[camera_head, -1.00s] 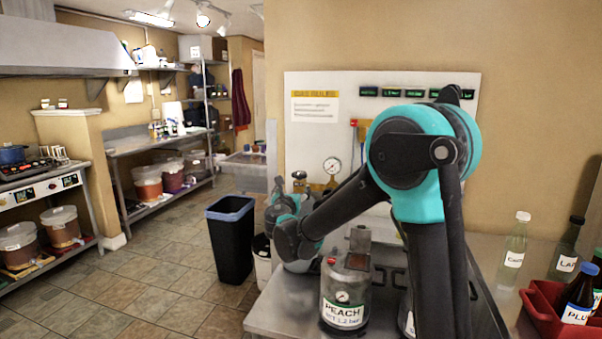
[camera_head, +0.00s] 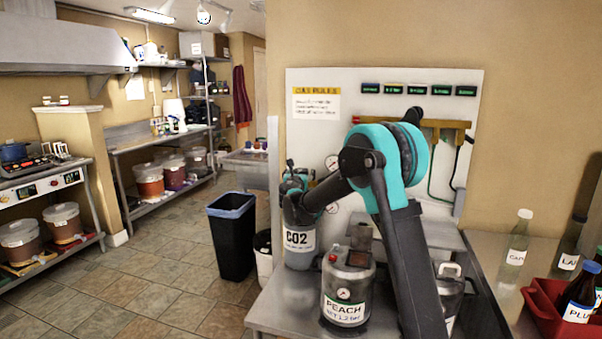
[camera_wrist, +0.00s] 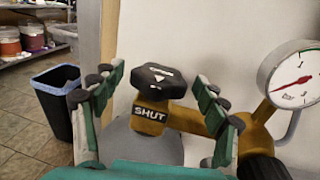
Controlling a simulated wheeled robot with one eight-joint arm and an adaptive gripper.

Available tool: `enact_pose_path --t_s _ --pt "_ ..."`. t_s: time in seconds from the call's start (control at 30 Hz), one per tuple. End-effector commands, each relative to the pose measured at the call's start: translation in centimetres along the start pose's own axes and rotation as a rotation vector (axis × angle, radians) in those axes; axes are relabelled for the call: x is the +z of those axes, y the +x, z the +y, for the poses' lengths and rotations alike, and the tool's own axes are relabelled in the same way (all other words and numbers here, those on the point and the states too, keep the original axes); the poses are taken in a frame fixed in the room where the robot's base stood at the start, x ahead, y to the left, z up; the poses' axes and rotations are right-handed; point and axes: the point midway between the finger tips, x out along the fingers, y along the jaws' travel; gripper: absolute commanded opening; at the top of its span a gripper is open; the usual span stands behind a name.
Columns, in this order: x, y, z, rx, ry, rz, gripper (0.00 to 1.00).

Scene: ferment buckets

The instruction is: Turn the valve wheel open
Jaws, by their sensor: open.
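The valve wheel (camera_wrist: 158,80) is a black faceted knob with a white mark on top. It sits on a brass valve body (camera_wrist: 150,118) with a label reading SHUT. Below it is the grey shoulder of the CO2 cylinder (camera_head: 299,244), which stands on the metal bench in the head view. My gripper (camera_wrist: 161,88) is open, with its fingers apart on the left and right of the wheel; a gap shows on each side. In the head view my gripper is at the cylinder's top, and my arm hides most of the valve there.
A pressure gauge (camera_wrist: 292,80) is close on the right of the valve. The white panel (camera_head: 320,135) stands behind. The PEACH keg (camera_head: 347,290) is on the bench right of the cylinder. A black bin (camera_head: 231,240) stands on the floor at left. Bottles in a red crate (camera_head: 545,305) are far right.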

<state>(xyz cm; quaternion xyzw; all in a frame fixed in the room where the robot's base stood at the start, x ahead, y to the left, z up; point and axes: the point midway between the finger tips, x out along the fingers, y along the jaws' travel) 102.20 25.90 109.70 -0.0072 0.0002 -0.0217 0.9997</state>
Motion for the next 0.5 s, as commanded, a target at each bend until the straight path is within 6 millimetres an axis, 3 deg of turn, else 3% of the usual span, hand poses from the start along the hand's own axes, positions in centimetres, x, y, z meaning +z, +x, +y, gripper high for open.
enact_pose_path --t_s 0.2,0.5 --pt "0.01 1.47 0.04 0.001 0.0 0.0 0.73" --pt "0.0 1.58 0.04 0.001 0.0 0.0 0.71"
